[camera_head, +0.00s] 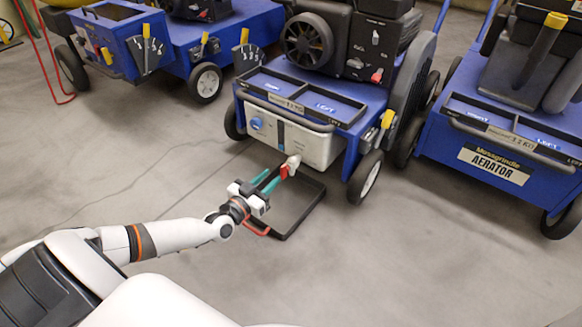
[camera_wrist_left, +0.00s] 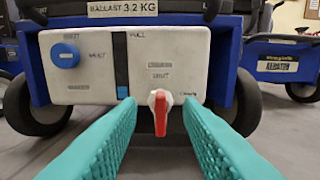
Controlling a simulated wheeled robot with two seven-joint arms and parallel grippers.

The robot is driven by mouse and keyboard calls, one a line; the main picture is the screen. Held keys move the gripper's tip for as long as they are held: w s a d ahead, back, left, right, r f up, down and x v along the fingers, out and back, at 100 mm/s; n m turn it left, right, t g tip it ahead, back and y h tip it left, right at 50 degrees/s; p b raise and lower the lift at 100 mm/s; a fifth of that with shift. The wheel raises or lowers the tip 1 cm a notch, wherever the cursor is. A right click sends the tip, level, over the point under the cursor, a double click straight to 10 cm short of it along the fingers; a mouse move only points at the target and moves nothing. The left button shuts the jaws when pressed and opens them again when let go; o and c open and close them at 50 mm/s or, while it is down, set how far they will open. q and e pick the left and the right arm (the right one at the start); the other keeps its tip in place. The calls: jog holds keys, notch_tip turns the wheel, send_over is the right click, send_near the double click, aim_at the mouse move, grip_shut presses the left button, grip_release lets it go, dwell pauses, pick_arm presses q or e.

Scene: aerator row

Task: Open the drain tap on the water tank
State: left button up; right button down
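The water tank (camera_head: 322,151) is a white box on the front of the middle blue aerator; it fills the left wrist view (camera_wrist_left: 200,62). Its drain tap (camera_head: 291,165) sticks out low on the right part of the tank's face. In the left wrist view the tap's red handle (camera_wrist_left: 160,116) hangs down from a pale body. My left gripper (camera_head: 269,179) is open, with teal fingers pointing at the tap. In the left wrist view its fingers (camera_wrist_left: 158,108) stand apart, one either side of the handle, with visible gaps. My right gripper is not in view.
A black tray (camera_head: 302,217) with a red handle lies on the floor below the tap. A blue vent knob (camera_wrist_left: 65,55) and a level strip are on the tank. Other blue aerators stand left (camera_head: 172,55) and right (camera_head: 450,150).

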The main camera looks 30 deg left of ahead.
aim_at(281, 169)
pick_arm(q)
jog(key=w+b, duration=0.1)
jog(key=w, duration=0.1)
jog(key=w+b, duration=0.2)
jog(key=w, duration=0.1)
jog(key=w+b, duration=0.1)
jog(key=w, duration=0.1)
jog(key=shift+w+d+f, duration=0.2)
jog(key=shift+w+d, duration=0.1)
jog(key=shift+w, duration=0.1)
jog(key=shift+w+r+b, duration=0.15)
jog(key=shift+w+b, duration=0.3)
jog(key=shift+w, duration=0.15)
grip_shut()
